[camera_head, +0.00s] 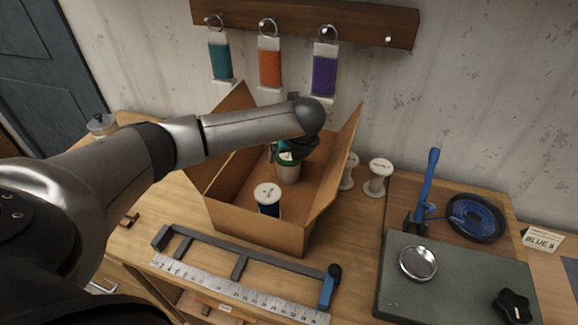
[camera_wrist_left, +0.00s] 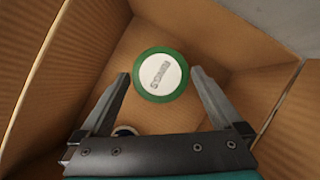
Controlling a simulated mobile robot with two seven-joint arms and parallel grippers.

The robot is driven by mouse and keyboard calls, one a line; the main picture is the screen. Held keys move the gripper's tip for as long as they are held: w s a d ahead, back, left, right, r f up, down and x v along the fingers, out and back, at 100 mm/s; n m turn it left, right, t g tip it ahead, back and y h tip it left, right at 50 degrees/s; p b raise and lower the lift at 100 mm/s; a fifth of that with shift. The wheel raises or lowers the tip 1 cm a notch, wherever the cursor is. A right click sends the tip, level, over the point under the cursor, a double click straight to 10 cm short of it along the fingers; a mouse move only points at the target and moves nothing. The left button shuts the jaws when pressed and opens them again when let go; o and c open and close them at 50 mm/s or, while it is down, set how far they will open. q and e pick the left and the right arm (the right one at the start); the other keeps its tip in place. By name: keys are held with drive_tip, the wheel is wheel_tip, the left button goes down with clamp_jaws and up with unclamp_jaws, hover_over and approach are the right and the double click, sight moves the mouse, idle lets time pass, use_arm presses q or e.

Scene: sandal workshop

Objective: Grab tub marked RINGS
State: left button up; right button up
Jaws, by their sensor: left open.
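A tub with a green-rimmed lid (camera_head: 288,171) stands upright inside an open cardboard box (camera_head: 232,222). In the left wrist view I look down on the tub (camera_wrist_left: 161,76); its white label carries dark lettering too blurred to read surely. My left gripper (camera_wrist_left: 160,78) is open and empty above the tub, with one finger on each side of the lid in that view. In the head view the left gripper (camera_head: 287,149) is inside the box opening, partly hidden by my own arm. My right gripper is not in view.
A white-topped blue spool (camera_head: 267,199) stands in the box, in front of the tub. The box flaps stick up around it. White spools (camera_head: 377,177) stand right of the box. A metal frame (camera_head: 240,266) and ruler (camera_head: 238,289) lie in front.

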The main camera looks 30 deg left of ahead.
use_arm(q)
drive_tip(key=shift+x, duration=1.25)
drive_tip(key=shift+r, duration=0.1)
drive_tip(key=c, duration=1.4)
